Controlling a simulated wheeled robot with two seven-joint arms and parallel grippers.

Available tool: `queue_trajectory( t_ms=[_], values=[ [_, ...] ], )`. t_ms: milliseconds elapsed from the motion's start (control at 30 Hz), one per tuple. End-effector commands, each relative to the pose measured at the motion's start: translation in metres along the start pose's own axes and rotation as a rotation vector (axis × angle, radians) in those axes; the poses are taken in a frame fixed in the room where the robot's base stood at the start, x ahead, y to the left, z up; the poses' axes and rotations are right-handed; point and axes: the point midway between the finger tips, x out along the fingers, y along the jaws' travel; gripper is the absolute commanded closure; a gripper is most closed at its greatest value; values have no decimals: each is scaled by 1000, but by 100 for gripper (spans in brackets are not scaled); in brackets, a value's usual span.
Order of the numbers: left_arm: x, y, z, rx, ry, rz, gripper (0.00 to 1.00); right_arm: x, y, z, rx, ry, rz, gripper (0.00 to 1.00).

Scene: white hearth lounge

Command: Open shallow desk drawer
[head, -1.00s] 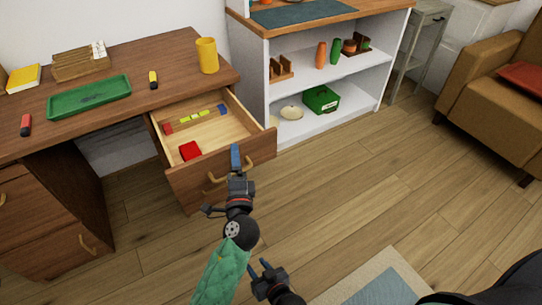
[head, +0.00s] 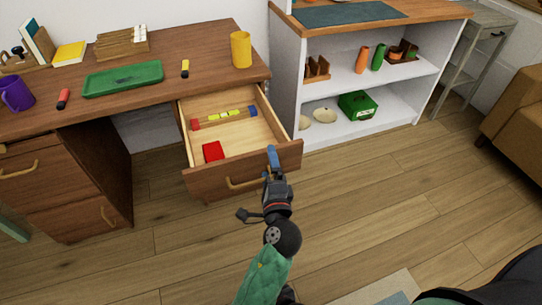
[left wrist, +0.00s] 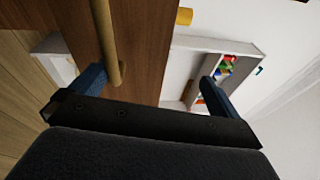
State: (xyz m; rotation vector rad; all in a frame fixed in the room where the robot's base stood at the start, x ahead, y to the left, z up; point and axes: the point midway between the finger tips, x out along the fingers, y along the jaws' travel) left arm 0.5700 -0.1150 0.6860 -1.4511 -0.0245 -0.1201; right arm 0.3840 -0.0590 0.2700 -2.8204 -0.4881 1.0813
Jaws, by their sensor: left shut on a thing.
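The shallow desk drawer (head: 214,186) stands well open under the right side of the wooden desk. Its tan interior is visible, with a red box (head: 213,151) and a row of red, yellow and blue pieces inside. The brass drawer handle (head: 232,185) is on the front panel; it also shows in the left wrist view (left wrist: 109,45), beside one blue finger. My left gripper (head: 271,168) is at the right end of the handle, shut on it, with one blue finger against the front panel. The exact contact is partly hidden. My right gripper is not clearly visible.
The desk top (head: 205,52) holds a yellow mug (head: 241,49), a green tray (head: 123,79) and a purple mug (head: 17,94). A white shelf unit (head: 286,80) stands close to the drawer's right. Wooden floor in front of the drawer is clear.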

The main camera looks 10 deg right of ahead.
Motion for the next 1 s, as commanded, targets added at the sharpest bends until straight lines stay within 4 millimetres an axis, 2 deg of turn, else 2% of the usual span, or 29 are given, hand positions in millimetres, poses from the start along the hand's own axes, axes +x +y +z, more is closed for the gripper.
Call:
queue_trajectory(
  t_ms=[33,67,133,767,800,867,1000],
  values=[
    [1,-71,1,-57,14,-98,18,-6,-2,-6,0,-1,-1,64],
    [1,-19,0,-8,0,-17,18,-5,-4,-7,2,0,-2,64],
    [1,-19,0,-7,1,-16,18,-5,-10,-8,11,4,-5,64],
    [-33,-8,6,-2,-1,-11,18,1,-5,0,7,3,-3,64],
    [-35,-8,7,-1,-2,-11,24,1,-5,0,7,3,-3,64],
    [-38,-6,8,-1,-3,-9,68,2,-5,1,7,3,-3,64],
    [-46,-1,10,0,-3,-4,68,4,-4,3,7,3,-3,64]
  ],
)
